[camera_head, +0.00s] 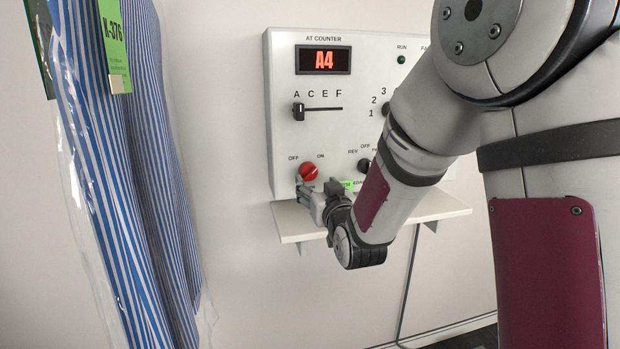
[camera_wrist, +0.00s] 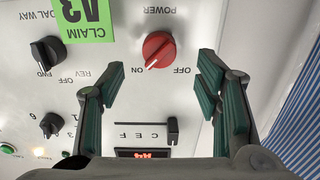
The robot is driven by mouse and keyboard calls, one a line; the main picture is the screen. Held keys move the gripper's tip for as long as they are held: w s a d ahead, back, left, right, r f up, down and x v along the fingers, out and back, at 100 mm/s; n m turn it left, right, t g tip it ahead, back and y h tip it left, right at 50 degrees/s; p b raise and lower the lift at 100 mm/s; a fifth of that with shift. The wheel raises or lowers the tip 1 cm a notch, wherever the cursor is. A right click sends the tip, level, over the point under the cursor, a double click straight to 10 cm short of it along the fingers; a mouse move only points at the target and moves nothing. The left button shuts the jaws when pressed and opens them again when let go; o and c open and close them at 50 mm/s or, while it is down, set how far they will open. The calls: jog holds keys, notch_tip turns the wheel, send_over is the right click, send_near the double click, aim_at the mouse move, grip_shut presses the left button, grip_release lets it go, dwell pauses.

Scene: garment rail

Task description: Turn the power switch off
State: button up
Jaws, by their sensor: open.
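The power switch is a red round knob (camera_wrist: 158,49) on the white control panel (camera_head: 284,80); it also shows in the head view (camera_head: 308,172). In the wrist view, which is upside down, its white pointer mark is toward the ON label. My gripper (camera_wrist: 158,72) is open, with one green-padded finger on each side of the knob in that view and neither seen touching it. In the head view my gripper (camera_head: 306,190) is just below the knob, and its fingertips are hard to make out.
A black slider (camera_head: 299,112) and a display reading A4 (camera_head: 323,61) are above the knob. A black REV/OFF/FWD knob (camera_wrist: 47,52) and a green claim tag (camera_wrist: 84,20) are close by. A white shelf (camera_head: 290,222) juts out below. A bagged striped garment (camera_head: 105,120) hangs left.

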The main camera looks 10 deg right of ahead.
aim_at(311, 176)
jog(key=w, duration=0.6)
jog(key=shift+w, duration=0.25)
jog(key=c, duration=1.2)
